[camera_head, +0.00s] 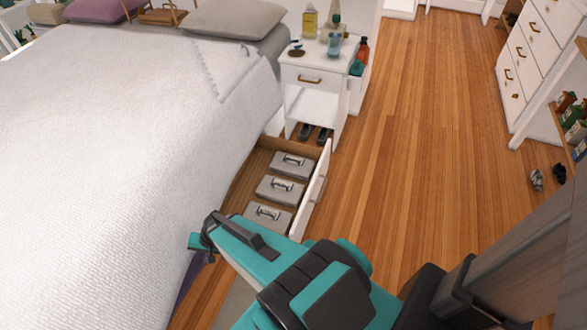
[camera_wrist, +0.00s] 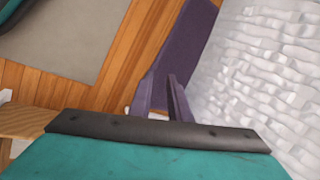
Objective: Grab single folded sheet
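Three grey folded bundles lie in a row in the open drawer under the bed, each with a pale label or band on top: a far one (camera_head: 287,168), a middle one (camera_head: 278,190) and a near one (camera_head: 266,219). I cannot tell whether each is a single sheet. The wood drawer (camera_head: 323,172) has a white front and is pulled out to the right. My gripper (camera_head: 205,238) is beside the bed, nearer the camera than the drawer and apart from the bundles. The wrist view shows no bundle.
The bed (camera_head: 110,120) with its white cover fills the left; its purple frame (camera_wrist: 180,50) is close in the wrist view. A white nightstand (camera_head: 315,80) with bottles stands beyond the drawer. A grey rug (camera_wrist: 70,35) lies nearby.

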